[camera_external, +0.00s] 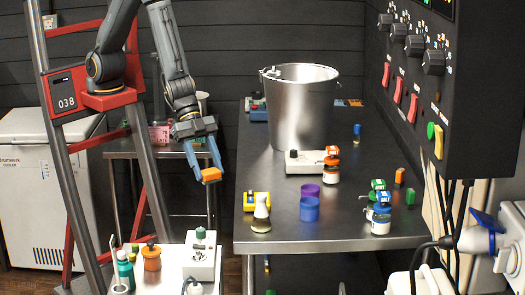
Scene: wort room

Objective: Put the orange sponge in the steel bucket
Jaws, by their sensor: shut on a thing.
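The orange sponge (211,175) is a small orange block. My gripper (208,168) has blue fingers and is shut on it, holding it in the air left of the steel table. The steel bucket (302,110) is a large, shiny, open-topped pail standing upright toward the back of the table. The gripper and sponge are to the left of the bucket and lower in the picture than its rim.
The steel table (265,170) also bears a white device (303,161), purple and blue cups (309,208) and several bottles. A control panel (420,70) hangs at the right. A white surface with bottles (170,282) is in front.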

